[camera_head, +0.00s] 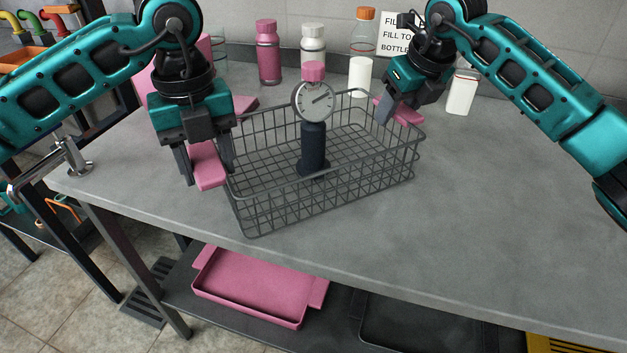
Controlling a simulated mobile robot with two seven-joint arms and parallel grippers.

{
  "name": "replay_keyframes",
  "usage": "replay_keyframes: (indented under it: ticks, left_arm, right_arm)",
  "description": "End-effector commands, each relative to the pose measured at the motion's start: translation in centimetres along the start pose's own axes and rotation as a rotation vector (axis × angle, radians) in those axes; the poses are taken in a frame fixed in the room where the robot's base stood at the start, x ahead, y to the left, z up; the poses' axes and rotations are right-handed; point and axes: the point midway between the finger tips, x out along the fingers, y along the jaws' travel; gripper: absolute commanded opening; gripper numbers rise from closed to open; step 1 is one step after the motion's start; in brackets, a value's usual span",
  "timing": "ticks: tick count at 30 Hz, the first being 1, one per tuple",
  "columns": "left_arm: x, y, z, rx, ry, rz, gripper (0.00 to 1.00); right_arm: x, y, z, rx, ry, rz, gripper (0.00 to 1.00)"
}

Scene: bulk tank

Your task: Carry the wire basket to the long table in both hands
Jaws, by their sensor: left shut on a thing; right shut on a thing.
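The dark wire basket (325,188) is over the grey tabletop (480,230) near its front edge; I cannot tell whether it rests on the top or hangs just above it. A dial gauge (315,101) with a dark body and a pink cap stands upright inside it. My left gripper (207,172) is shut on the pink handle (209,166) at the basket's left end. My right gripper (388,107) is shut on the pink handle (407,113) at the right end. My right fingertips are partly hidden.
Behind the basket stand a pink bottle (268,55), a white bottle (313,48), an orange-capped bottle (364,35) and a white container (461,92). A metal tap (72,158) is at the left edge. A pink tray (250,288) lies on the lower shelf. The tabletop's right part is clear.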

Motion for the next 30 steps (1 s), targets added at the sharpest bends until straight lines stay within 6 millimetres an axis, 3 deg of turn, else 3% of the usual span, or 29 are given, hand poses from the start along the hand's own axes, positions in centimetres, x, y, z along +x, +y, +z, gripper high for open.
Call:
replay_keyframes:
  ticks: [4,5,12,23,30]
  left_arm:
    - [1.1,0.0,0.0,0.000,-0.001,-0.001,0.02]
    - [0.9,0.0,0.0,0.000,-0.001,-0.001,0.51]
    - [0.8,0.0,0.0,0.000,0.000,0.000,0.74]
    - [-0.1,0.0,0.0,0.000,-0.002,-0.002,0.75]
    - [-4.7,-0.1,0.0,0.000,-0.004,-0.005,0.75]
  right_arm:
    - [0.9,0.0,-0.4,0.000,-0.003,0.000,0.02]
    - [0.8,0.0,-0.3,0.000,-0.001,0.000,0.51]
    - [0.7,0.0,-0.3,0.000,0.000,0.000,0.74]
    - [0.7,0.0,-0.3,0.000,0.000,0.000,0.75]
    - [0.7,0.0,-0.3,0.000,0.000,0.000,0.75]
